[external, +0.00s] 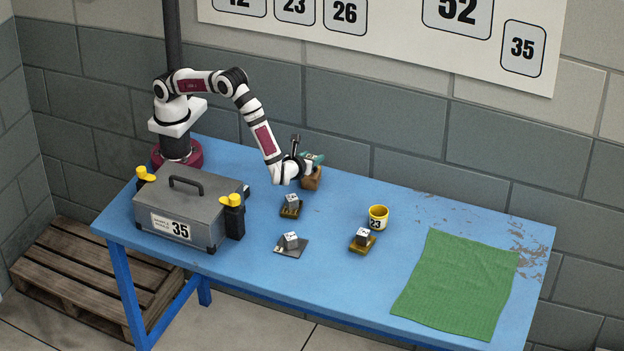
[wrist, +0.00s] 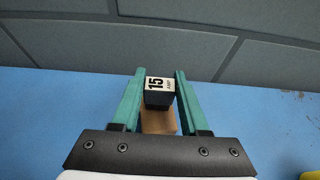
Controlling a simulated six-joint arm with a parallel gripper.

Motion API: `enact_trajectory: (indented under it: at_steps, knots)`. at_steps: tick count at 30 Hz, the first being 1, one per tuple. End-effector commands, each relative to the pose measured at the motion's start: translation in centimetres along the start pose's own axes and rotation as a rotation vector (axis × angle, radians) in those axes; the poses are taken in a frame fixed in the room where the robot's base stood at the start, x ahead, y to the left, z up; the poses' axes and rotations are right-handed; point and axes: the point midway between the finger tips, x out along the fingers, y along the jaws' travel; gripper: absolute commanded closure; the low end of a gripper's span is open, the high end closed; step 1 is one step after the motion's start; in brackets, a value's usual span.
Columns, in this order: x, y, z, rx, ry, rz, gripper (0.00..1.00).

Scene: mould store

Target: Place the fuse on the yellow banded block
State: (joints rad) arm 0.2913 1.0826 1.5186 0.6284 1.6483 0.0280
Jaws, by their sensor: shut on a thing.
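My gripper (external: 309,160) has teal fingers and is at the back of the blue table. In the wrist view my gripper (wrist: 160,88) is shut on the fuse (wrist: 158,92), a small dark block with a white "15 AMP" label. A brown block (external: 312,180) is just below the fingers; it also shows below the fuse in the wrist view (wrist: 159,122). I cannot tell whether fuse and brown block touch. Two small grey-topped blocks, one nearer my arm (external: 291,199) and one by the mug (external: 362,234), have yellowish bases. I cannot make out which is the yellow banded block.
Another small block (external: 291,240) sits on a grey plate (external: 281,249) at the front. A grey toolbox (external: 185,216) with yellow clasps stands at the left. A yellow mug (external: 378,217) marked 23 stands right of centre. A green cloth (external: 458,284) covers the right end.

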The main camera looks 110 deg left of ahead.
Motion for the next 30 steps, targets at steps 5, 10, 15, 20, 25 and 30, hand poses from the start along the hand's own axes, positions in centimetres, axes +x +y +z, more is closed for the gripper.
enact_trajectory:
  at_steps: [5,10,15,20,25,30]
  knots:
    - [0.0,0.0,0.0,-0.001,0.000,0.000,1.00]
    - [0.1,0.0,-0.3,-0.001,0.000,0.000,0.52]
    - [0.1,0.0,-0.3,-0.001,0.000,0.000,0.26]
    - [0.1,0.0,-0.3,-0.001,0.000,0.000,0.26]
    - [-0.6,-0.1,0.0,-0.002,0.000,-0.002,0.26]
    - [-5.2,-0.1,-0.1,-0.001,0.001,-0.005,0.26]
